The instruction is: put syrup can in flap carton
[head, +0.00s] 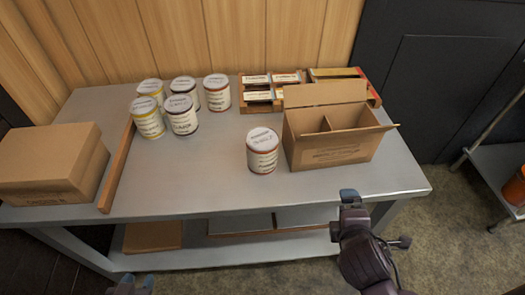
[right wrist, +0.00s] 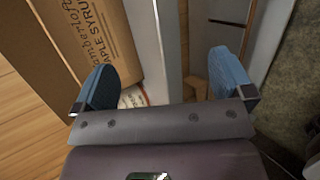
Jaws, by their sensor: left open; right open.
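A syrup can (head: 262,158) with a white lid and cream label stands upright on the grey table, just left of the flap carton. The flap carton (head: 345,150) is brown cardboard, open on top, with raised flaps and an inner divider; I see no can in it. My right gripper (head: 351,197) is at the table's front edge, apart from the can and carton. In the right wrist view it (right wrist: 167,82) is open and empty; the carton (right wrist: 95,40) and part of a can (right wrist: 133,97) lie beyond it. My left gripper (head: 137,282) is open at the bottom edge, its lower part cut off.
Several more cans (head: 183,115) stand at the back left. A wooden rack (head: 262,107) with small packs is behind the carton. A wooden strip (head: 117,168) and a closed box (head: 50,165) are on the left. The table's front middle is clear.

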